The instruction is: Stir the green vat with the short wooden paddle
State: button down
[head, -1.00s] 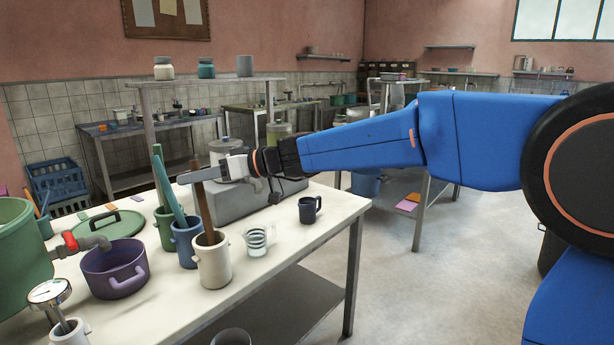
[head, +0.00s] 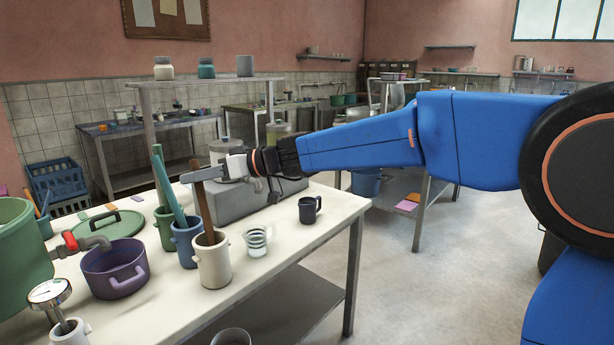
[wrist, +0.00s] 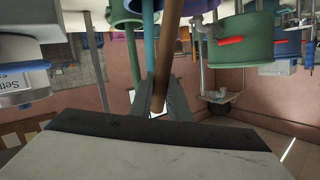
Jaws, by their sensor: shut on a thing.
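A brown wooden paddle (head: 206,215) stands slightly tilted in a white crock (head: 213,262) on the table, its lower end hidden inside. My gripper (head: 194,174) is shut on the upper part of this paddle, above the crock's rim. In the wrist view, the paddle (wrist: 169,45) runs between the two fingers of my gripper (wrist: 160,100). The green vat (head: 20,262) stands at the left edge of the head view, partly cut off, with a red-handled tap. It also shows in the wrist view (wrist: 244,40).
A blue crock (head: 187,247) with a teal paddle and a green crock (head: 164,232) with a green paddle stand close behind the white crock. A purple pot (head: 115,272) sits under the tap. A glass (head: 257,241) and a dark mug (head: 309,210) are to the right.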

notch_tip(320, 180, up, 7)
jog(key=w+a, duration=0.1)
jog(key=w, duration=0.1)
jog(key=shift+w+a+r, duration=0.15)
jog(key=shift+w+a, duration=0.05)
jog(key=shift+a, duration=0.05)
dwell(1.2)
jog(key=shift+r, duration=0.1)
notch_tip(320, 180, up, 7)
dwell(1.2)
jog(key=shift+f, duration=0.2)
jog(key=shift+f, duration=1.9)
jog(key=shift+s+r, duration=0.1)
